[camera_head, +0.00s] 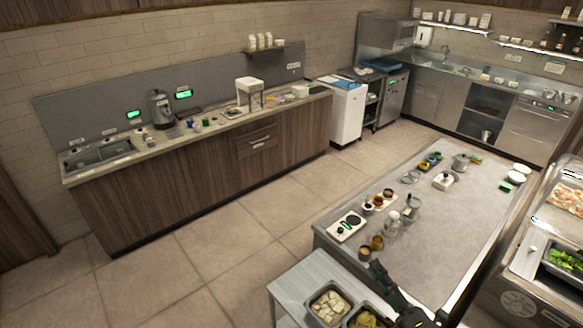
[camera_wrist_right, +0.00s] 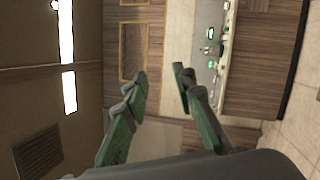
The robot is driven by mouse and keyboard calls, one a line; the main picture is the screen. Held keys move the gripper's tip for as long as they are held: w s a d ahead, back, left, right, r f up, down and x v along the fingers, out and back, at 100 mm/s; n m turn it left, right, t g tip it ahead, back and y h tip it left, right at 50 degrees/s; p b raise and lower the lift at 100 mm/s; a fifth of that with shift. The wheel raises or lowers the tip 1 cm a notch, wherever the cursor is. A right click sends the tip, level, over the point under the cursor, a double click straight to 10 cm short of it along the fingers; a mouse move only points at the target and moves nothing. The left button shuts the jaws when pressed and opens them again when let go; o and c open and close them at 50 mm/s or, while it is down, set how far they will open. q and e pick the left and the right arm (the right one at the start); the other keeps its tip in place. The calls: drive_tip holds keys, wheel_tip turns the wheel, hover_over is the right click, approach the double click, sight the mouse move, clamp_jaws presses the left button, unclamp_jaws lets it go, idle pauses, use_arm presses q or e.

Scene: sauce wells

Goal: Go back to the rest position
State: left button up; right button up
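My right gripper (camera_head: 378,272) shows at the bottom of the head view, above the near end of the grey island table (camera_head: 450,220), by the steel side stand. In the right wrist view the two green-and-dark fingers of the same gripper (camera_wrist_right: 161,74) stand apart with nothing between them. Beyond them the wrist view shows the wooden counter and walls turned sideways. My left gripper is in no view.
The side stand (camera_head: 290,287) holds food pans (camera_head: 328,304). On the island are a scale (camera_head: 347,226), brown cups (camera_head: 376,242), sauce bowls, a jar and a pot (camera_head: 460,162). A wooden counter (camera_head: 200,180) lines the wall. The floor between is clear.

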drive_tip(key=d+f+m+g+h, duration=0.1)
drive_tip(key=d+f+m+h, duration=0.3)
drive_tip(key=d+m+h, duration=0.3)
drive_tip(key=d+f+m+h, duration=0.3)
drive_tip(key=d+m+h, duration=0.2)
drive_tip(key=d+m, duration=0.45)
drive_tip(key=s+d+f+m+g+h, duration=0.2)
drive_tip(key=s+d+f+m+g, duration=0.25)
drive_tip(key=f, duration=0.55)
drive_tip(key=s+a+f+m+g+y, duration=0.25)
drive_tip(key=s+a+f+g, duration=0.2)
drive_tip(key=s+f, duration=0.5)
drive_tip(key=s+a+f+m+g+y, duration=0.25)
drive_tip(key=s+a+f+g, duration=0.2)
drive_tip(key=s+f, duration=0.5)
wheel_tip(320, 180, down, 37)
drive_tip(key=s+g+b, duration=0.2)
drive_tip(key=b, duration=0.4)
drive_tip(key=s+f+n+g+b, duration=0.1)
drive_tip(key=s+f+b, duration=0.2)
drive_tip(key=s+f, duration=1.5)
wheel_tip(320, 180, down, 2)
drive_tip(key=shift+s+a+b, duration=0.15)
drive_tip(key=shift+s+b, duration=0.25)
